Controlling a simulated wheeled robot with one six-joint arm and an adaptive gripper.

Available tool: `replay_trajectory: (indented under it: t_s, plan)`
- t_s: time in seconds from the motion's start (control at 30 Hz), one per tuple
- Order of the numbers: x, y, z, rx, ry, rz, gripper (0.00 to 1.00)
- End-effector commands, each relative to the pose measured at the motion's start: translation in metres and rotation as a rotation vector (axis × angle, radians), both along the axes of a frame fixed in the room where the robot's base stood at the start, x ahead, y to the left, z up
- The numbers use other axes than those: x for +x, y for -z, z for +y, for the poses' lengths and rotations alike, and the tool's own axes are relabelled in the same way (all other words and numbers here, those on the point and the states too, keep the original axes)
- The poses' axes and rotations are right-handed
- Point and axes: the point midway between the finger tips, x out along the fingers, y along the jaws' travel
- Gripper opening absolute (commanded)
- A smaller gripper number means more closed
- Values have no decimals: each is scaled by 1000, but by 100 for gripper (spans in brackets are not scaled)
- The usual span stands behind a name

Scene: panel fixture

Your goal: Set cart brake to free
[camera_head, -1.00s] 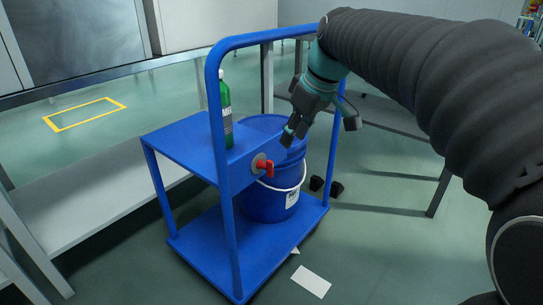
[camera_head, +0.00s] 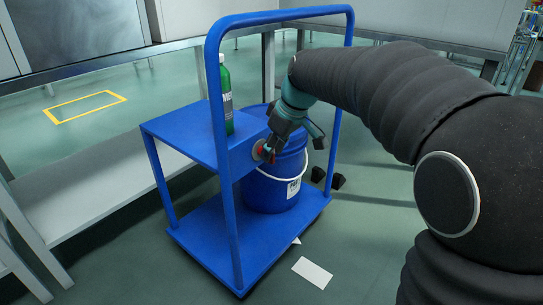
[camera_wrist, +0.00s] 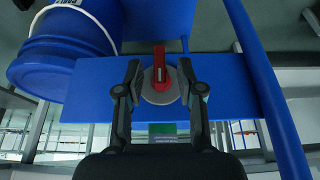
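The cart brake is a red lever (camera_wrist: 159,65) on a round grey plate (camera_wrist: 160,90), fixed to the blue end panel of the cart (camera_head: 180,143). In the head view the lever (camera_head: 270,150) is partly hidden by my gripper (camera_head: 269,150), which is right at it. In the wrist view my gripper (camera_wrist: 159,70) is open, with one finger on each side of the lever. A small gap shows between each fingertip and the lever. The wrist view seems upside down, and the lever points to the top of it.
A blue bucket (camera_head: 270,195) with a white handle stands on the cart's lower shelf. A green bottle (camera_head: 225,100) stands on the upper shelf. The cart's blue push frame (camera_head: 215,110) rises close to my arm. A grey bench (camera_head: 90,185) is at left.

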Motion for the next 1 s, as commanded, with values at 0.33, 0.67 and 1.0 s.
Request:
replay_trajectory:
  t_s: [0.33, 0.67, 1.0]
  plan:
    - [4, 16, 5, 0, 1, 0, 38]
    - [4, 16, 5, 0, 1, 0, 0]
    - [4, 14, 5, 11, 1, 15, 0]
